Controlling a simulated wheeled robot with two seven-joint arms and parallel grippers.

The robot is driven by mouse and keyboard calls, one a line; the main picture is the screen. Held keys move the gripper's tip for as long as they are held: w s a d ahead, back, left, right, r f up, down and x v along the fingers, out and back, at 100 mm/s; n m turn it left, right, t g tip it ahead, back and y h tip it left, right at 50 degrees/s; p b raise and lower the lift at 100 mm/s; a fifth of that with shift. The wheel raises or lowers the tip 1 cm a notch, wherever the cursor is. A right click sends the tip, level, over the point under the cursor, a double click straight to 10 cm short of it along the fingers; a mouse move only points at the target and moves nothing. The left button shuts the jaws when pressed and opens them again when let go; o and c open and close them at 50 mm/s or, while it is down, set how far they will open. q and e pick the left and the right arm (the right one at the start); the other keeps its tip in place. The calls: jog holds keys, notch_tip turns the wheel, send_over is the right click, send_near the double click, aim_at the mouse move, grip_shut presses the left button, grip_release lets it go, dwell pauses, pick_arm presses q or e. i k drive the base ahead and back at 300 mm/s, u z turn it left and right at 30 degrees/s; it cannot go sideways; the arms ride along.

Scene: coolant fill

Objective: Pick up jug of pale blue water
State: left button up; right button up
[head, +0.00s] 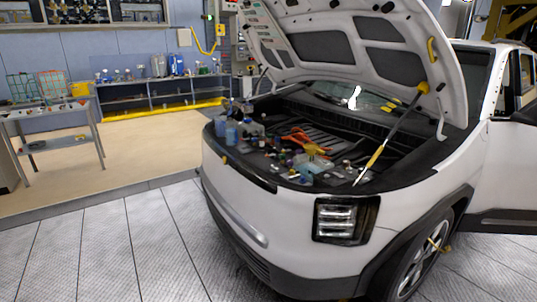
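A pale blue container (231,133) stands at the front left corner of the open engine bay of a white car (285,205). Another bluish container (220,126) stands close beside it on the left. They are small in the head view, and I cannot tell for sure which is the jug of pale blue water. Blue containers (177,64) also stand on a shelf along the back wall. Neither of my grippers is in view.
The car's hood (350,45) is raised, with a yellow-gripped strut (375,157) at the right. Orange tools (300,137) and several small items crowd the bay. A metal cart (55,115) stands at the left. The floor (110,240) before the car is clear.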

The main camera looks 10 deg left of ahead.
aim_at(230, 132)
jog(key=u, duration=0.85)
jog(key=i, duration=1.9)
jog(key=z, duration=1.45)
